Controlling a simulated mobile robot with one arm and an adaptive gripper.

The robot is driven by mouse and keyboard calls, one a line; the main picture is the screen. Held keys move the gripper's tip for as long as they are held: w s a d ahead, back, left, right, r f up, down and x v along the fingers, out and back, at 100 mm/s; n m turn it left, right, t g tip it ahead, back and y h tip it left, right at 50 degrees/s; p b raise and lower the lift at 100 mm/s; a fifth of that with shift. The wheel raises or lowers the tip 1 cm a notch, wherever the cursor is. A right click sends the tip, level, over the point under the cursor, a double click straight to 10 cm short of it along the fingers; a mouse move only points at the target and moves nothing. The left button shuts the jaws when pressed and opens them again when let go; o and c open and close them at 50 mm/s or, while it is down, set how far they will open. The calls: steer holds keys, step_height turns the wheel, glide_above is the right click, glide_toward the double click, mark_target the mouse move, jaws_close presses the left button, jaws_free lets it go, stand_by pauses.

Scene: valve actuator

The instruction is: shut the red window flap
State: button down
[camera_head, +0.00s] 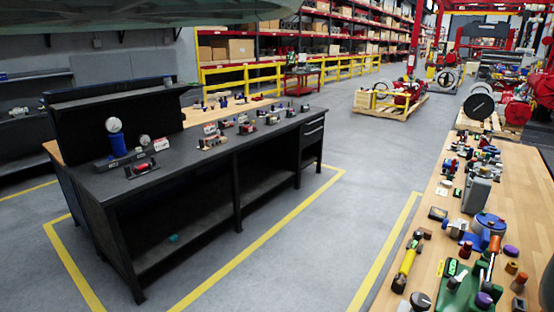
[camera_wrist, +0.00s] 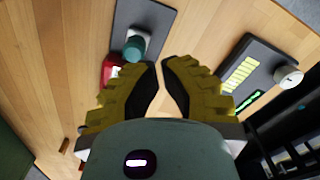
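In the wrist view, a small red part with a pale patch (camera_wrist: 110,69) lies beside a dark plate that carries a teal round knob (camera_wrist: 136,45). The part is partly hidden behind my left finger, and I cannot tell whether it is the red window flap or how far it stands open. My gripper (camera_wrist: 159,64) has two yellow ribbed fingers with dark inner pads. Their tips nearly meet, with only a thin gap and nothing between them. It points at the wooden bench top (camera_wrist: 65,40). My gripper does not show in the head view.
A dark block with yellow-green stripes and a white knob (camera_wrist: 240,78) is at the right of the wrist view. In the head view, a black workbench (camera_head: 235,140) stands left and a crowded wooden bench (camera_head: 530,190) right, with clear floor (camera_head: 290,250) between.

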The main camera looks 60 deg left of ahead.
steer(key=shift+f+b, duration=0.75)
steer(key=shift+f, duration=0.15)
steer(key=shift+w, duration=0.15)
steer(key=shift+w+a+b, duration=0.2)
steer(key=shift+w+b, duration=0.4)
steer(key=shift+b, duration=0.15)
steer(key=shift+w, duration=0.1)
steer(key=shift+w+a+b, duration=0.2)
steer(key=shift+w+b, duration=0.2)
steer(key=shift+b, duration=0.2)
steer(key=shift+w+a+b, duration=0.25)
steer(key=shift+w+b, duration=0.4)
steer(key=shift+w, duration=0.1)
steer(key=shift+w, duration=0.2)
steer(key=shift+w+a+b, duration=0.2)
steer(key=shift+w+b, duration=0.1)
steer(key=shift+b, duration=0.3)
steer(key=shift+w+a+b, duration=0.1)
steer(key=shift+w+b, duration=0.25)
